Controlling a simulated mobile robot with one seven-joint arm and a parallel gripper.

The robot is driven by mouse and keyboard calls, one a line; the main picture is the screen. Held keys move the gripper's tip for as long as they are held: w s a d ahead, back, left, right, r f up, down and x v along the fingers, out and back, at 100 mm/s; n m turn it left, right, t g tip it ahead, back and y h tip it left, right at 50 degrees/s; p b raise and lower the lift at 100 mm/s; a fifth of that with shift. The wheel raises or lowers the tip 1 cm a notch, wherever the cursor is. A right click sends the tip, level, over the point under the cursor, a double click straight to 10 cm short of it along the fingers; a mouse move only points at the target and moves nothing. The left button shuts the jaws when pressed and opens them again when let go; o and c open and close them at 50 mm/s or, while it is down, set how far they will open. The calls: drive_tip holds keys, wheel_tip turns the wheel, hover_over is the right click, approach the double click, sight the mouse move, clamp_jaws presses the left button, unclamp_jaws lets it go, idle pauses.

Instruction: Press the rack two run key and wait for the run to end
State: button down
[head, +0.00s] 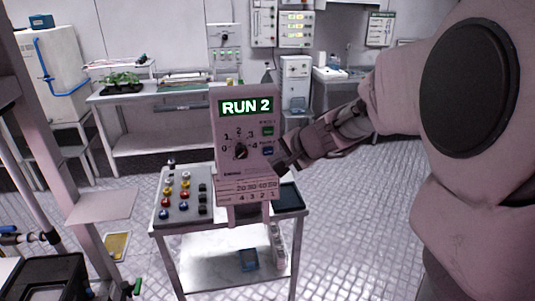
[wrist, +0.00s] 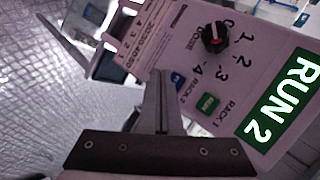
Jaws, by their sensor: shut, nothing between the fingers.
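The control box (head: 228,122) stands upright on a small trolley, its lit green display (head: 246,107) reading "RUN 2". Below the display are a black dial (head: 240,151) marked 0 to 4, a green key (head: 267,131) for rack 1 and a blue key (head: 268,151) for rack 2. My gripper (head: 278,161) is shut and empty at the box's lower right. In the wrist view its fingertips (wrist: 160,73) are right beside the blue key (wrist: 178,80), partly covering it. The green key (wrist: 208,103) is clear of the fingers. I cannot tell whether the fingertips touch the blue key.
The trolley top (head: 160,231) holds a panel of coloured knobs (head: 183,198) left of the box and a dark tray (head: 289,199) on the right. A bench (head: 150,150) with plants stands behind. Open floor (head: 350,230) lies to the right.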

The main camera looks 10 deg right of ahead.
drive_tip(key=s+b, duration=0.1)
drive_tip(key=s, duration=0.2)
drive_tip(key=shift+s, duration=0.3)
idle(0.4)
drive_tip(key=s+n+g+h, duration=0.3)
drive_tip(key=s+n, duration=0.8)
drive_tip(key=s, duration=1.4)
drive_tip(key=shift+a+r+h, duration=0.15)
drive_tip(key=shift+a+h, duration=0.25)
drive_tip(key=shift+a, duration=0.2)
idle(3.3)
